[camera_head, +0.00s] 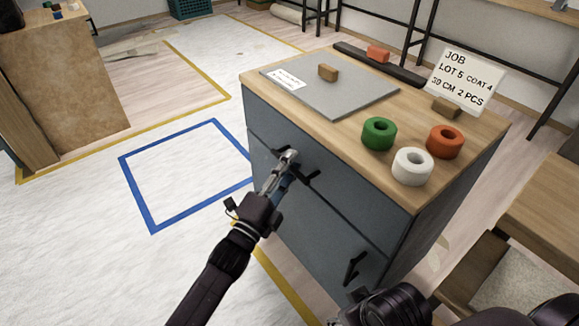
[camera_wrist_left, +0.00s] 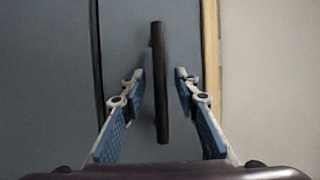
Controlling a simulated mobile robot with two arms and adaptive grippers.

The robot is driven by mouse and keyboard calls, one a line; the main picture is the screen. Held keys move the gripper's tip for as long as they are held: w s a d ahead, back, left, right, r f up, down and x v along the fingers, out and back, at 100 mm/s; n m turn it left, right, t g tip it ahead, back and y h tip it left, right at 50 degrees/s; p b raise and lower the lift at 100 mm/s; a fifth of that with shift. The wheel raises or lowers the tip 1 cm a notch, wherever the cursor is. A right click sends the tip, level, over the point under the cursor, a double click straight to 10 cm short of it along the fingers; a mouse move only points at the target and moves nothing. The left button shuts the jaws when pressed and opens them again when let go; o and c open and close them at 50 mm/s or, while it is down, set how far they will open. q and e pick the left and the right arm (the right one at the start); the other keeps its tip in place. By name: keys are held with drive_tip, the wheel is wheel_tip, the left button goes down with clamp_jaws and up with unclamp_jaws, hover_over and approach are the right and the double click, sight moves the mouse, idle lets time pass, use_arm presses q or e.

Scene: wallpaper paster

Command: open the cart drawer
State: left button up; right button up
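The cart (camera_head: 330,235) has a blue-grey front with a wooden top. Its upper drawer (camera_head: 335,190) sits flush with the front and looks closed. The black drawer handle (camera_head: 312,177) is partly hidden by my left gripper (camera_head: 289,157). In the left wrist view, the handle (camera_wrist_left: 160,85) stands between the two blue-padded fingers of my left gripper (camera_wrist_left: 160,85), with a gap on each side. The gripper is open around the handle. Black parts of my right arm show at the bottom right of the head view; its fingers cannot be made out.
Green (camera_head: 378,133), white (camera_head: 412,166) and orange (camera_head: 444,141) tape rolls lie on the cart top near a grey board (camera_head: 335,92) and a job sign (camera_head: 464,80). A lower handle (camera_head: 354,268) is below. A wooden table (camera_head: 545,205) stands at right.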

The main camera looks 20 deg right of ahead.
use_arm(q)
clamp_jaws()
drive_tip(key=shift+a, duration=0.15)
